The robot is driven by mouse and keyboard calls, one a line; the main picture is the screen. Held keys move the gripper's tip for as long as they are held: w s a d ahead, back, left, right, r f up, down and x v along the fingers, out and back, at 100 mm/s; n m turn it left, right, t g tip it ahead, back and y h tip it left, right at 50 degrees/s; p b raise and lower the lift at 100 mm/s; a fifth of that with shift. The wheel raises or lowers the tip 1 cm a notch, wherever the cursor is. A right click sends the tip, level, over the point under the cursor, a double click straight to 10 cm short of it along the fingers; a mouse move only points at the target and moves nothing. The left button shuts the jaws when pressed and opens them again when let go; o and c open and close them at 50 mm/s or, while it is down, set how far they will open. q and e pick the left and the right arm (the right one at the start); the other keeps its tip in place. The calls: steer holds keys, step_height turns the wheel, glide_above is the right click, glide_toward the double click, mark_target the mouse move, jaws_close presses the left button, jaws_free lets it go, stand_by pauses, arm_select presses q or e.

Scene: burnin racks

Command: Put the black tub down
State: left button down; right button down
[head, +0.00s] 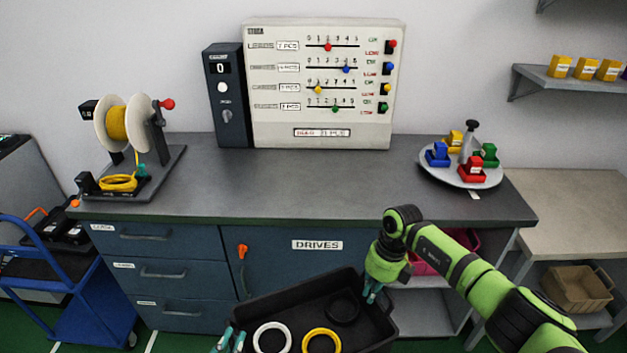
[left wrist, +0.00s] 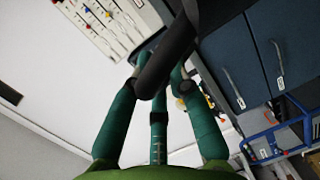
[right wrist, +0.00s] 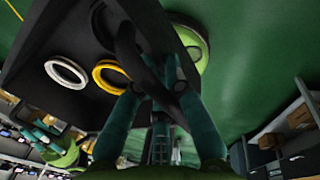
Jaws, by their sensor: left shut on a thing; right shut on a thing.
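The black tub (head: 285,298) is held in front of the workbench, at the bottom of the head view. A white ring (head: 272,337), a yellow ring (head: 321,341) and a black ring (head: 342,307) lie in it. My right gripper (head: 372,290) is shut on the tub's right end; in the right wrist view its fingers (right wrist: 155,90) close around a dark handle. My left gripper (head: 228,342) is at the tub's left end, mostly cut off by the frame's edge. In the left wrist view its fingers (left wrist: 160,75) close on a black bar of the tub.
The grey bench top (head: 300,185) is clear in the middle. A spool stand (head: 130,150) stands at its left and a round tray with colored bins (head: 460,172) at its right.

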arm_select(q)
steer(key=shift+w+a+r, duration=0.1)
steer(key=shift+a, duration=0.15)
arm_select(e)
steer(key=shift+w+d+r, duration=0.15)
steer(key=shift+d+r, duration=0.05)
steer(key=shift+d, duration=0.1)
